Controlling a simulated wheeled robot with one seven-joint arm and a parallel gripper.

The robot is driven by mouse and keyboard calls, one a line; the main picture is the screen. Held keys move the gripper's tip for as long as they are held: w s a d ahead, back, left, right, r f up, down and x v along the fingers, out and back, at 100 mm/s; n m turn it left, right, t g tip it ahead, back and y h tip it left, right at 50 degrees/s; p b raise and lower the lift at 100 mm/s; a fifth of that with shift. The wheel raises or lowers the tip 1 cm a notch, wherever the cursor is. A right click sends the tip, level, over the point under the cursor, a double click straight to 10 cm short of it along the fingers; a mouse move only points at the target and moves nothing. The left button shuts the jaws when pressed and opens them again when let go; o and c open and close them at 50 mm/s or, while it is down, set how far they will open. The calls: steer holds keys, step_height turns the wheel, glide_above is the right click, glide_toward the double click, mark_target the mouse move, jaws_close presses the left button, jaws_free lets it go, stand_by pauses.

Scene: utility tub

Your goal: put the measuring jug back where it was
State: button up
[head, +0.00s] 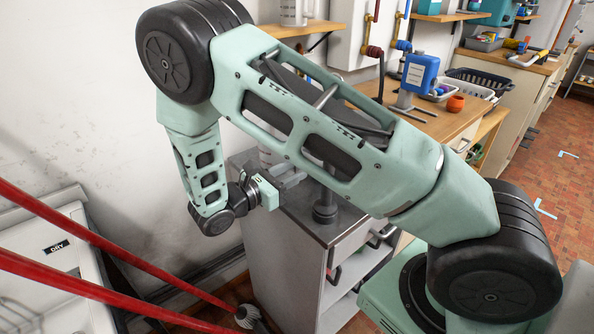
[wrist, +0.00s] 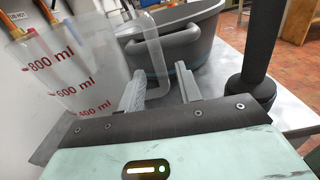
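The measuring jug (wrist: 60,75) is clear plastic with red ml marks. It stands close on the left in the wrist view, its clear handle (wrist: 158,65) in line with the gap between my fingers. My gripper (wrist: 162,90) is open, with one finger on each side of the handle and visible space between them. In the head view my gripper (head: 287,178) is low over the grey cabinet top, beside the jug (head: 268,156), which is mostly hidden behind my arm. I cannot tell whether a finger touches the handle.
A grey tub (wrist: 195,40) lies beyond the fingers, and a dark post (wrist: 254,60) stands to the right, also in the head view (head: 325,207). A wall shelf (head: 300,30) holds a pale container. Red bars (head: 70,225) cross the lower left.

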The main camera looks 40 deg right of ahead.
steer(key=a+b, duration=0.1)
steer(key=a, duration=0.8)
steer(key=s+a+r+m+y, duration=0.2)
steer(key=s+a+m+y, duration=0.1)
steer(key=s+y, duration=0.3)
steer(key=s+a+r+m+y, duration=0.3)
steer(key=s+a+m+y, duration=0.1)
steer(key=s, duration=0.5)
steer(key=s+a+r+m+y, duration=0.3)
steer(key=s+a+y, duration=0.3)
steer(key=s+y, duration=0.2)
steer(key=shift+s+g+y, duration=0.3)
steer(key=shift+r, duration=0.1)
